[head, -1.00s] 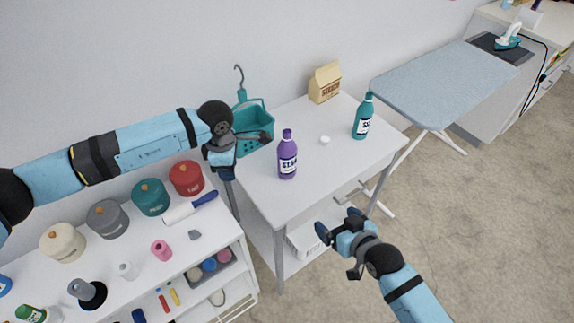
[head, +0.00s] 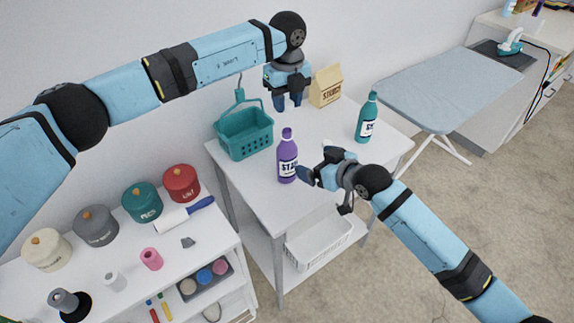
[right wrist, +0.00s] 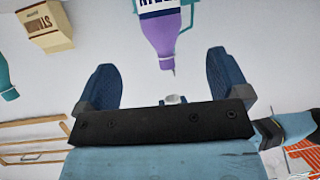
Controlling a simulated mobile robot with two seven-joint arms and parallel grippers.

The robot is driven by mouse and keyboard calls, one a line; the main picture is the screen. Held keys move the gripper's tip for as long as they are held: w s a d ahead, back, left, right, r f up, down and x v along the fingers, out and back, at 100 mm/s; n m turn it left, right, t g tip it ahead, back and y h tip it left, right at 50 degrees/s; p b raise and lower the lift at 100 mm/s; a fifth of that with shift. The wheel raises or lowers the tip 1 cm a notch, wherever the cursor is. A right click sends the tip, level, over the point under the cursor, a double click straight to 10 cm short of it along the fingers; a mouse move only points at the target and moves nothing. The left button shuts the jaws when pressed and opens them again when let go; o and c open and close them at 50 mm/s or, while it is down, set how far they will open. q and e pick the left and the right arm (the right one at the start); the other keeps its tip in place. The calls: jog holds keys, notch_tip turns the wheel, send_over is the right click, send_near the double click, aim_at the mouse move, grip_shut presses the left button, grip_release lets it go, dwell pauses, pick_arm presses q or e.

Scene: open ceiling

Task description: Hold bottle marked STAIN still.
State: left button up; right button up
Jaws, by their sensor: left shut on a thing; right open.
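The purple bottle (head: 287,158) marked STAIN stands upright near the front of the white table. In the right wrist view the bottle (right wrist: 158,28) shows ahead, its neck lined up with the gap between the fingers. My right gripper (head: 318,165) is open and empty just right of the bottle, with no contact that I can make out. My left gripper (head: 289,102) points down above the back of the table, between the basket and the bag, well clear of the bottle. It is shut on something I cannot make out.
A teal basket (head: 245,140) stands left of the bottle. A STARCH bag (head: 325,87) and a teal bottle (head: 366,118) stand behind and right. A small white object (right wrist: 174,99) shows between my right fingers' bases. A shelf with lidded jars (head: 181,183) is at left.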

aim_at(293, 154)
dwell(0.3)
jog(key=x, duration=1.2)
jog(key=c, duration=1.4)
pick_arm(q)
jog(key=shift+f, duration=2.5)
pick_arm(e)
jog(key=shift+o, duration=0.2)
pick_arm(q)
jog(key=shift+f, duration=0.1)
jog(key=shift+f, duration=0.75)
jog(key=shift+f, duration=0.6)
